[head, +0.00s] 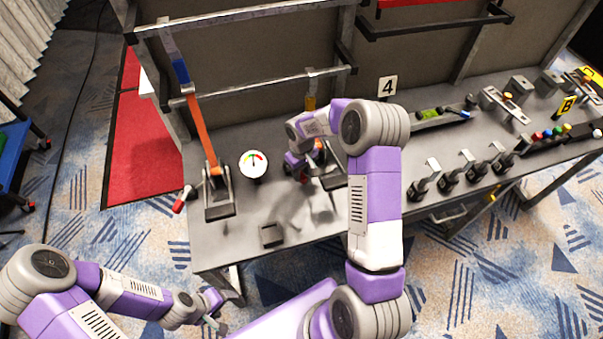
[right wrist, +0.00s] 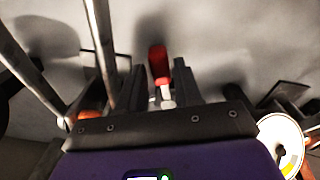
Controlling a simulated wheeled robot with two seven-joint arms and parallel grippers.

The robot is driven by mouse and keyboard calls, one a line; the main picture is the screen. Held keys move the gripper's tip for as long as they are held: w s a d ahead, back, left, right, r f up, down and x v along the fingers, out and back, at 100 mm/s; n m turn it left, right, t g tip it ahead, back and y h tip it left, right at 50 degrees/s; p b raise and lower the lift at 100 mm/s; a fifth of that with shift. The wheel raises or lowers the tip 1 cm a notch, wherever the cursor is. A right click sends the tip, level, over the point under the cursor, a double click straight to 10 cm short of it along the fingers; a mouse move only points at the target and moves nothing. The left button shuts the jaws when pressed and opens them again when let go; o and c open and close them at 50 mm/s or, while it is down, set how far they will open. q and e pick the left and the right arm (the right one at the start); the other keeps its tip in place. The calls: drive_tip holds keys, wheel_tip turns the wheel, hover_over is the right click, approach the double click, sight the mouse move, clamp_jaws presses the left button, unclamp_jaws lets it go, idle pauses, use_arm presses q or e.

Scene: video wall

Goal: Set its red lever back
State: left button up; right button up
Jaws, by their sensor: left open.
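A small red lever handle (right wrist: 158,61) with a pale shaft stands between the two dark fingers of my right gripper (right wrist: 160,82) in the right wrist view. The fingers flank it closely; whether they press on it I cannot tell. In the head view my right gripper (head: 305,172) is low over the console's left part, and my arm partly hides what is there. Another red-handled lever (head: 179,205) sticks out at the console's left end, apart from my grippers. My left gripper (head: 214,308) is open and empty, in front of the console's left leg.
The grey console (head: 245,215) carries a tall orange lever (head: 200,130) and a round white gauge (head: 253,164), also in the right wrist view (right wrist: 280,146). Metal rails (head: 255,83) run above the back. Several dark clamp-like levers (head: 450,180) and coloured knobs stand to the right.

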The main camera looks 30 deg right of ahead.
drive_tip(key=shift+f, duration=0.35)
clamp_jaws()
